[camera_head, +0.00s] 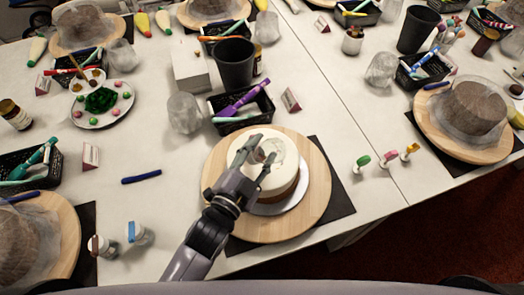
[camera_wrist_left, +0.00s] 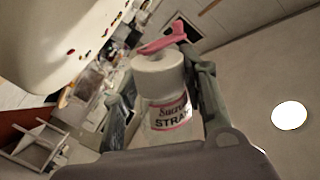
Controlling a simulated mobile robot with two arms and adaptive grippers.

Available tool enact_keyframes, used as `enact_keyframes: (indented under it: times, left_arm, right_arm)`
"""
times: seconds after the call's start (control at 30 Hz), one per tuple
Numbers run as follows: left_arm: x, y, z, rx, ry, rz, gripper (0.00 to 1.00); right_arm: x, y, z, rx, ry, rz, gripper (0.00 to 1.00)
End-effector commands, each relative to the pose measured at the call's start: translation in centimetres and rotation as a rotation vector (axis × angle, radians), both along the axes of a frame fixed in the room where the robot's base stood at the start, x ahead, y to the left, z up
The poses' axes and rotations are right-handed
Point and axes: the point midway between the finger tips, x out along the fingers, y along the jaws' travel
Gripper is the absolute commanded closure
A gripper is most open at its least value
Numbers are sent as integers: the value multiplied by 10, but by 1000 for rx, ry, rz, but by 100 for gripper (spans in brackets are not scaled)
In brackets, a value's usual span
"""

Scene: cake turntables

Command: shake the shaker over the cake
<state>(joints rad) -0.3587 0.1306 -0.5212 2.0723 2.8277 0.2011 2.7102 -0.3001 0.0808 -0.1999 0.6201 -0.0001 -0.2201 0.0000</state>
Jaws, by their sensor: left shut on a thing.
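The round cake (camera_head: 285,187) is white on top with a brown side. It sits on a white board (camera_head: 290,202) on the round wooden turntable (camera_head: 318,175). My left gripper (camera_head: 254,160) is over the cake, fingers on either side of a pale shaker (camera_head: 269,149) that is hard to make out against the icing. In the left wrist view the gripper (camera_wrist_left: 165,85) is shut on the shaker (camera_wrist_left: 160,78), which has a white neck, a pink top piece and a label. I cannot tell its tilt. My right gripper is not in view.
Shakers with green (camera_head: 363,161), pink (camera_head: 389,157) and yellow (camera_head: 410,150) tops stand right of the turntable. A black basket of pens (camera_head: 262,118), a clear jar (camera_head: 185,113) and a black cup (camera_head: 235,63) stand behind. The table's front edge is close.

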Motion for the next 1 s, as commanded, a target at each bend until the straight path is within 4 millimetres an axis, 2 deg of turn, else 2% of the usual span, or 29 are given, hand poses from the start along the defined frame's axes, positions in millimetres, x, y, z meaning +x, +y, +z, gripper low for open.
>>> enact_keyframes:
  times: [0.13,0.3,0.43,0.73,0.9,1.0]
  left_arm:
    - [0,-1,1,0,-2,0,100]
    - [-4,-9,13,-1,-2,1,100]
    - [0,0,-2,-1,-1,0,100]
    - [1,1,2,-49,17,0,100]
    - [-3,-8,15,-52,18,0,100]
    - [-1,-3,3,-45,17,0,100]
  right_arm:
    - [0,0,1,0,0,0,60]
    - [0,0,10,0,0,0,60]
    - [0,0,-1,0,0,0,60]
    - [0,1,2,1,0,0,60]
    - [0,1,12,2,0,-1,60]
    - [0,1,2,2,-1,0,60]
